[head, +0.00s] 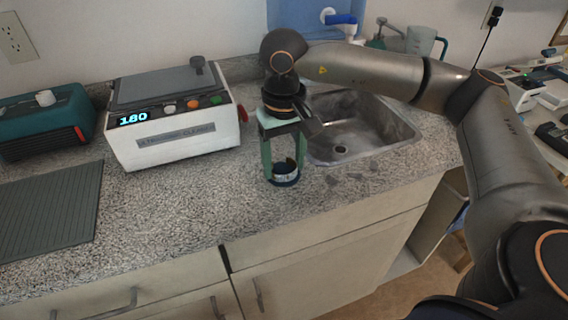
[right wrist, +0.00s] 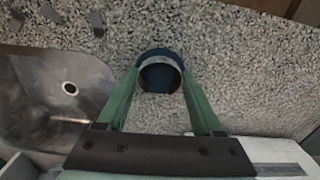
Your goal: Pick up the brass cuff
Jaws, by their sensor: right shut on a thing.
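The cuff (head: 285,179) is a small round band, dark blue with a pale strip and a brownish inner edge, at the counter's front, left of the sink. It also shows in the right wrist view (right wrist: 159,58), between the fingertips. My right gripper (head: 283,172) points down with its green fingers on both sides of the cuff, shut on it. The fingers hide part of its sides. I cannot tell whether the cuff touches the counter or whether the dark blue part is a separate piece. My left gripper is in neither view.
A white ultrasonic cleaner (head: 178,144) with a display reading 180 stands left of the gripper. The metal sink (head: 345,151) is close on the right. A grey ribbed mat (head: 50,212) lies far left, before a teal device (head: 45,125). The counter in front is clear.

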